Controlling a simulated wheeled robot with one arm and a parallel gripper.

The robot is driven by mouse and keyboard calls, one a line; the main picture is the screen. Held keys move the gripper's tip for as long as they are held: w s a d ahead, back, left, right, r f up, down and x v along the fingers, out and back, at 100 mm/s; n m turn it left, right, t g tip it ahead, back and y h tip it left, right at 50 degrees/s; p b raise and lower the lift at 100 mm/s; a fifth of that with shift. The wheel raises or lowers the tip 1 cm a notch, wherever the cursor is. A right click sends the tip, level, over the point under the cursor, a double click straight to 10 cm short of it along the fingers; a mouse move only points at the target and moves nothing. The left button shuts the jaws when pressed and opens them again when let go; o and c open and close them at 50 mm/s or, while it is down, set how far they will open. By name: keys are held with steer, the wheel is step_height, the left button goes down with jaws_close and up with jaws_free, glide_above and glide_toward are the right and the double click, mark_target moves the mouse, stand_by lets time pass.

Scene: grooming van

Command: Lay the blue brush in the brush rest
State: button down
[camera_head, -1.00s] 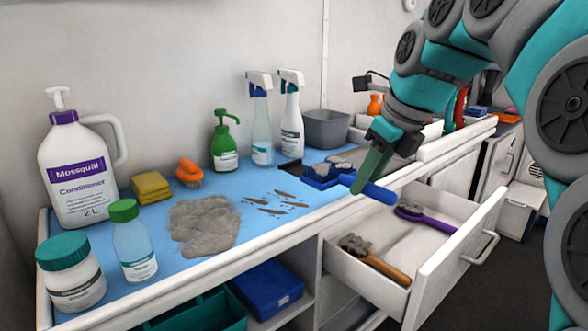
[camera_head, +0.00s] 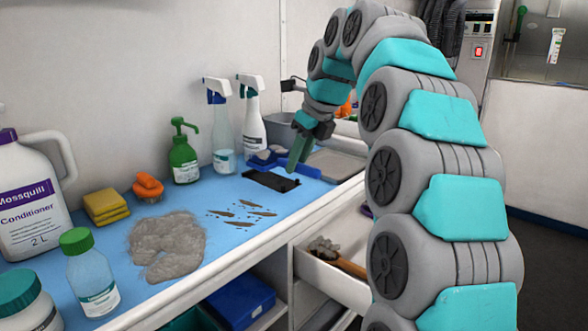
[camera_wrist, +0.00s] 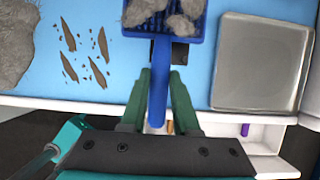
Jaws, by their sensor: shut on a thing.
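The blue brush (camera_head: 308,171) is held in my gripper (camera_head: 299,158), above the worktop. The wrist view shows its handle (camera_wrist: 159,85) between my green fingers (camera_wrist: 160,95), shut on it. Its head (camera_wrist: 146,22) points away from me and carries grey fur tufts. The black brush rest (camera_head: 271,181) lies on the blue mat; in the head view the brush is just behind and above it. In the wrist view only a small dark part of the rest (camera_wrist: 180,52) shows, mostly hidden under the brush. I cannot tell whether they touch.
A shallow grey tray (camera_head: 336,165) lies right of the rest. Spray bottles (camera_head: 253,113) and a green pump bottle (camera_head: 183,155) stand behind. An open drawer (camera_head: 335,281) juts out in front.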

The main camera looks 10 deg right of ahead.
steer(key=shift+w, duration=1.15)
steer(key=shift+w+a+f, duration=0.1)
steer(key=shift+w+f, duration=0.1)
steer(key=shift+w, duration=0.15)
steer(key=shift+f, duration=1.75)
steer(key=shift+f, duration=0.3)
